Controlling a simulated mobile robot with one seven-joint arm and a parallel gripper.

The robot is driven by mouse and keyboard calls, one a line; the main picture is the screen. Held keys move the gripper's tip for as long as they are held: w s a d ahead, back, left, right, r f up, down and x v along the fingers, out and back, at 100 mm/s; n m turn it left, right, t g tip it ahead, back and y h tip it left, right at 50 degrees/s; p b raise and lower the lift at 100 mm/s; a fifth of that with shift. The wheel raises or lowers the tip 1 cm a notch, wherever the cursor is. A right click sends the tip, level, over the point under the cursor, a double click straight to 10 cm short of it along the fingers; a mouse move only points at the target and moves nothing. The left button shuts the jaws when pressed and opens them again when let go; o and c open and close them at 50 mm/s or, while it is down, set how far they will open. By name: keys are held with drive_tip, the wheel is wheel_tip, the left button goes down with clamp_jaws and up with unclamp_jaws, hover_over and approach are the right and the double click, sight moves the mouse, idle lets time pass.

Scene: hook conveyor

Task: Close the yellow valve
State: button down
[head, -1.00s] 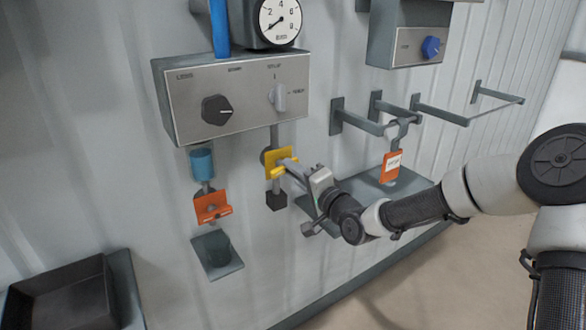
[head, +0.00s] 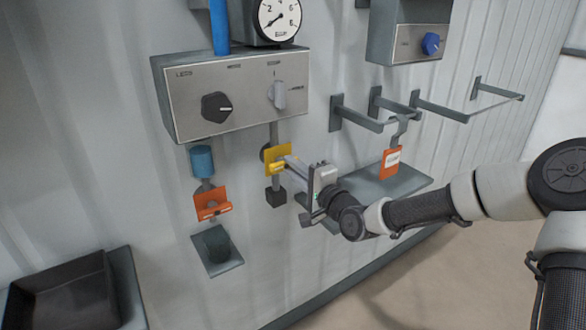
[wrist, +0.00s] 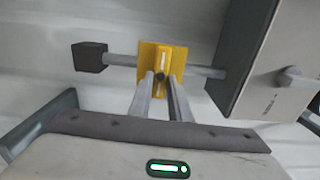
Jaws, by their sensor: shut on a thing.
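The yellow valve (head: 278,153) sits on a vertical grey pipe below a control panel. In the wrist view its yellow plate (wrist: 147,55) fills the top middle, and its yellow handle (wrist: 162,58) lies across the pipe. My gripper (wrist: 161,79) reaches it from the right in the head view. Its two fingers are shut on the handle, one on each side of its near end. The fingertips partly hide that end.
A control panel (head: 240,85) with two knobs is just above. An orange valve (head: 211,202) is to the left, over a small shelf (head: 218,262). Hook rails (head: 437,112) with an orange tag (head: 391,163) are to the right. A dark tray (head: 62,290) is at lower left.

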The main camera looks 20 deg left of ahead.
drive_tip(key=c, duration=1.6)
unclamp_jaws()
drive_tip(key=shift+c, duration=0.2)
drive_tip(key=shift+s+d, duration=0.1)
drive_tip(key=v, duration=1.7)
drive_tip(key=shift+s+f, duration=0.1)
drive_tip(key=shift+s, duration=0.05)
